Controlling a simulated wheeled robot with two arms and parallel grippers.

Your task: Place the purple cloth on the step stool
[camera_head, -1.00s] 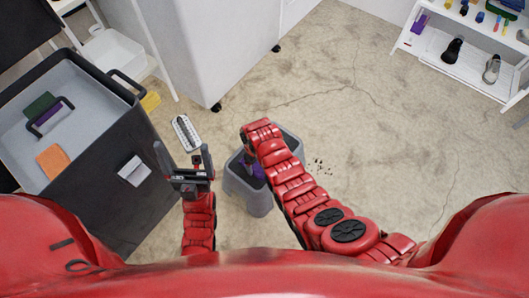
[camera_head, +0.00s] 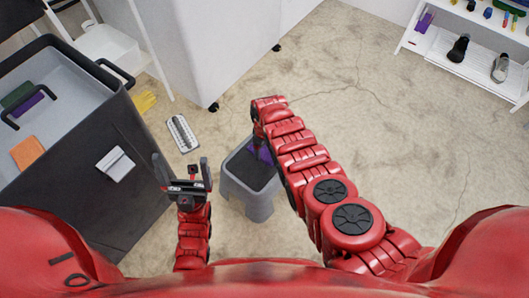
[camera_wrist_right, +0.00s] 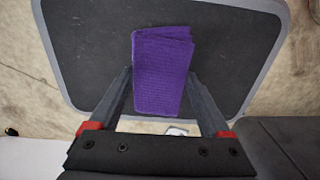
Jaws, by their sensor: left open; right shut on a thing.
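The grey step stool (camera_head: 246,205) with a dark top stands on the floor in front of me; its dark top also fills much of the right wrist view (camera_wrist_right: 85,60). My right gripper (camera_wrist_right: 160,78) is shut on the folded purple cloth (camera_wrist_right: 162,60), with a finger on each side, over the stool top. I cannot tell if the cloth touches the top. In the head view the cloth (camera_head: 265,152) shows at the stool's far right part, partly hidden by my right arm. My left gripper (camera_head: 181,168) is open and empty, left of the stool.
A dark cart (camera_head: 110,205) with a grey tray top stands at the left. A white patterned object (camera_head: 182,134) and yellow gloves (camera_head: 144,102) lie on the floor near it. A white cabinet (camera_head: 190,40) stands behind, and a shoe shelf (camera_head: 465,70) far right. Floor between is open.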

